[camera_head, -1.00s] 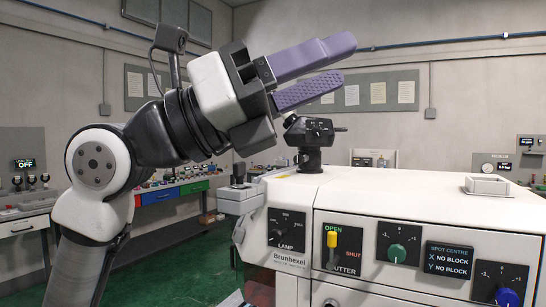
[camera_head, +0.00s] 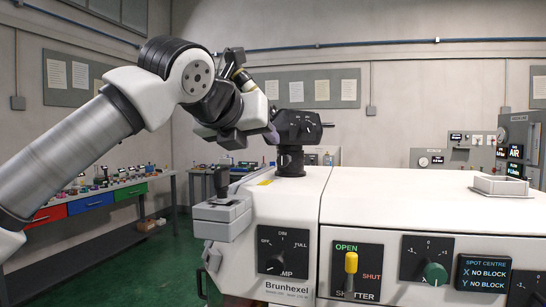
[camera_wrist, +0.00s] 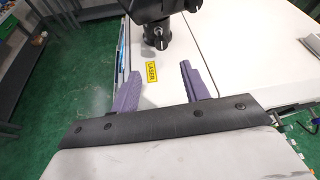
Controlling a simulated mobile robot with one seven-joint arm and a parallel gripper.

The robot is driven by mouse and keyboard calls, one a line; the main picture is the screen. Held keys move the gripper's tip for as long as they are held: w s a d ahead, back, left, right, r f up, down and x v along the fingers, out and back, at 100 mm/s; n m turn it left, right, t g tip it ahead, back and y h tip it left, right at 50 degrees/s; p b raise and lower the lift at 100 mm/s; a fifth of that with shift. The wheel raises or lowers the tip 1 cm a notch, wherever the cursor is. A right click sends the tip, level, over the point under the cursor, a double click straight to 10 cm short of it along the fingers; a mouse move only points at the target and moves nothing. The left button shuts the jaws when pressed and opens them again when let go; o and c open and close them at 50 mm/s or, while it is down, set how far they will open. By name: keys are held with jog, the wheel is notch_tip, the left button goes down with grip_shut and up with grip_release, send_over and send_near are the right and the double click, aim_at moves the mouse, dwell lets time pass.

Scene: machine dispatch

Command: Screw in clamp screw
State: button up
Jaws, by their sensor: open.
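A black block-shaped head (camera_head: 297,126) stands on a short black post (camera_head: 290,161) on top of the white machine. A small screw-like pin (camera_head: 327,125) sticks out of its right side; I cannot tell whether this is the clamp screw. In the wrist view, the dark post (camera_wrist: 157,33) is at the top, with its upper part cut off by the frame. My gripper (camera_wrist: 160,84) is open, its two purple fingers apart over the white top with nothing between them. In the head view, my gripper (camera_head: 270,134) is close to the head's left side, its fingers mostly hidden.
The white machine cabinet (camera_head: 420,206) carries a lamp knob (camera_head: 277,264), a yellow shutter lever (camera_head: 351,262) and a green knob (camera_head: 435,273). A grey box with a black stick (camera_head: 221,183) stands at its left. A yellow laser label (camera_wrist: 152,74) lies on the top. Green floor is clear at left.

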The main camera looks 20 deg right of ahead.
aim_at(281, 159)
jog(key=p+x, duration=0.3)
jog(key=x, duration=0.8)
jog(key=shift+d, duration=0.15)
jog(key=shift+w+d+f, duration=0.3)
jog(key=shift+w+d, duration=0.05)
jog(key=shift+w, duration=0.15)
jog(key=c, duration=1)
